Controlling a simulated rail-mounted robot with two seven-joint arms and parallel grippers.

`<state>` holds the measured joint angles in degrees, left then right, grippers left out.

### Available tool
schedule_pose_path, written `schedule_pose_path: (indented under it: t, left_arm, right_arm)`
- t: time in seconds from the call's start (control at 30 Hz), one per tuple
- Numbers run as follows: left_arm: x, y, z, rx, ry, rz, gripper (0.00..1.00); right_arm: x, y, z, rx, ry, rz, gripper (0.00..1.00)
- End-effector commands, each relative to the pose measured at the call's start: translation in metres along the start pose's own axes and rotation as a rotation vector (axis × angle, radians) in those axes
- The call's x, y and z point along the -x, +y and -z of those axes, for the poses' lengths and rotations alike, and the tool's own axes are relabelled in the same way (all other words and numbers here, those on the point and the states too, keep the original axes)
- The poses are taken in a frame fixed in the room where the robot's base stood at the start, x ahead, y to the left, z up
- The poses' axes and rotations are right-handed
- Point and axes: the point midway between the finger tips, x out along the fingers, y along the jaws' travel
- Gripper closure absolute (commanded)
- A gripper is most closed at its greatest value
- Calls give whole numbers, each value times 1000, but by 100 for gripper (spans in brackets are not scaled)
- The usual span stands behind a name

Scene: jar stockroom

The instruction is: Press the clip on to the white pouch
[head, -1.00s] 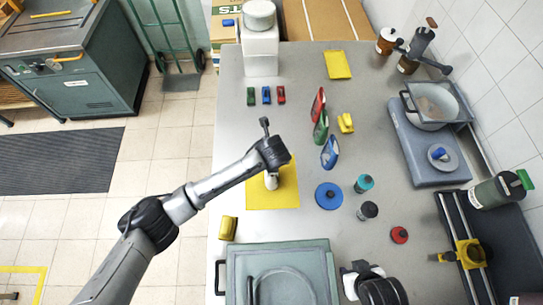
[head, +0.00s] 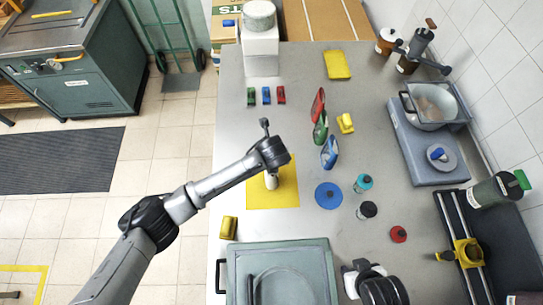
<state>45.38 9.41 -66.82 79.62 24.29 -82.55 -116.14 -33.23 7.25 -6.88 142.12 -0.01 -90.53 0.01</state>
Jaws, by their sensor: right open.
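I cannot make out a white pouch for certain. A small pale piece (head: 271,181) shows below my left wrist, over a yellow mat (head: 287,198); I cannot tell if it is the pouch or part of my gripper. Three small clip-like pieces stand in a row: green (head: 251,96), blue (head: 266,95) and red (head: 281,95). My left arm reaches in over the mat, and its wrist hides its fingers. My right gripper (head: 353,275) is at the bottom edge, open, mostly covered by its own wrist and apart from these things.
Red (head: 318,105), green (head: 321,127) and blue (head: 330,152) upright items stand right of the mat. A blue disc (head: 328,196) and small jars (head: 363,183) lie nearer. A grey-green press-like box (head: 318,251) fills the front left. A scale (head: 401,146) stands at right.

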Motion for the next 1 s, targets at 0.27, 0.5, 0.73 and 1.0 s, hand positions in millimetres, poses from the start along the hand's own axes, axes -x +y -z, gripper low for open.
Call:
schedule_pose_path:
  t: [0.27,0.5,0.73,1.0]
  left_arm:
    - [0,0,0,0,0,0,83]
    - [0,0,0,0,0,0,83]
    - [0,0,0,-1,0,0,83]
    - [-2,0,1,-1,0,0,83]
  right_arm:
    - [0,-2,0,-5,1,4,57]
    - [2,-3,1,-10,1,8,57]
    - [5,-3,2,-10,1,8,57]
    - [6,-2,2,-7,1,5,57]
